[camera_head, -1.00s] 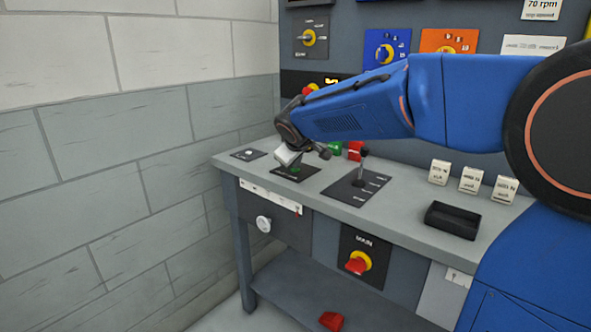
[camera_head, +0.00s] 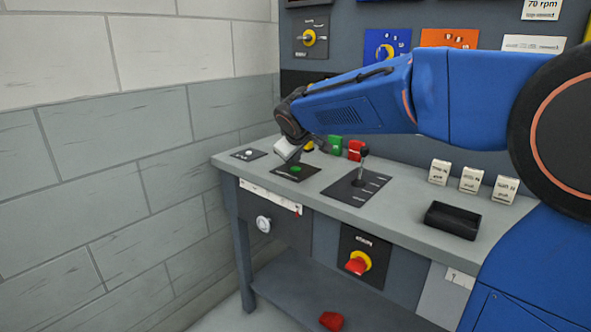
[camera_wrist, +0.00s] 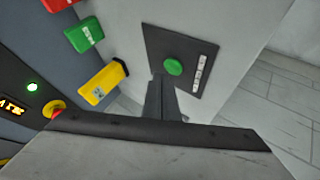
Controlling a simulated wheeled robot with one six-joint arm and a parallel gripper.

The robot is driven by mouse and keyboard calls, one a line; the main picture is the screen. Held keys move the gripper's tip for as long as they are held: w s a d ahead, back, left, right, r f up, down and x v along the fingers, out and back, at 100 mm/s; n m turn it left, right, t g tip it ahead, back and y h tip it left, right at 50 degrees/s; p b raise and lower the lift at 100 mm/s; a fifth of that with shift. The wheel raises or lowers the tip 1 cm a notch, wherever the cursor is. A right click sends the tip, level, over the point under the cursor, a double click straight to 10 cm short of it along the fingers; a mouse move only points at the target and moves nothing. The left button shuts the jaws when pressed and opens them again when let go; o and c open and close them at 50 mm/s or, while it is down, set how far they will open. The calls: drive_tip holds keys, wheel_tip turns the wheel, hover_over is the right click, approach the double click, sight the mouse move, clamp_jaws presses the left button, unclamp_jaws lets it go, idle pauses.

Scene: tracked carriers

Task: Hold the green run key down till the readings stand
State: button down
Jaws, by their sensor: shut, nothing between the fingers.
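The green run key (camera_head: 296,169) is a round button on a dark plate (camera_head: 283,174) at the left of the bench. It also shows in the wrist view (camera_wrist: 174,67), uncovered, with a white label beside it. My gripper (camera_head: 293,158) is shut and empty, just above and behind the key in the head view. In the wrist view its closed fingertips (camera_wrist: 162,78) end beside the key's lower left edge; they look raised off it. An amber display (camera_wrist: 12,106) and a lit green lamp (camera_wrist: 32,87) show at the left; the digits are too small and cut off to read.
A lever (camera_head: 361,170) stands on a plate to the right of the key. Yellow (camera_wrist: 105,83), green (camera_wrist: 84,35) and red blocks stand along the back. A black tray (camera_head: 453,220) and white labelled blocks (camera_head: 470,180) are farther right. A white button (camera_head: 248,154) lies left.

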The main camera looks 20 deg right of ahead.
sight(296, 170)
drive_tip(key=shift+r, duration=0.1)
drive_tip(key=shift+r, duration=2.45)
drive_tip(key=shift+s, duration=0.1)
